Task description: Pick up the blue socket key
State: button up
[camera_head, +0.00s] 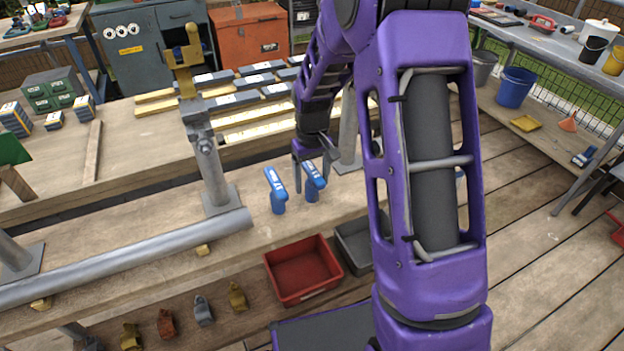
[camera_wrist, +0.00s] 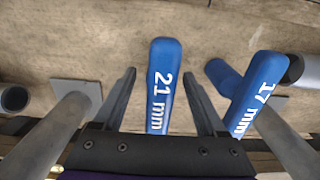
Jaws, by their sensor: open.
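Two blue socket keys stand on the wooden bench. In the head view one key (camera_head: 276,190) is at left, and the other key (camera_head: 312,182) is at right, directly below my gripper (camera_head: 311,172). In the wrist view a key marked "21 mm" (camera_wrist: 163,85) lies between the two fingers of my gripper (camera_wrist: 159,75), with a gap on each side. A second key marked "17 mm" (camera_wrist: 258,95) is outside the right finger, tilted in the picture. My gripper is open and holds nothing. The lower end of the 21 mm key is hidden by the gripper body.
Grey posts (camera_head: 212,170) rise from the bench near the keys, and a long grey pipe (camera_head: 130,262) lies at left. A red bin (camera_head: 302,270) and a grey bin (camera_head: 354,243) sit in front.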

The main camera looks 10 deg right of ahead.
grip_shut()
dwell(0.4)
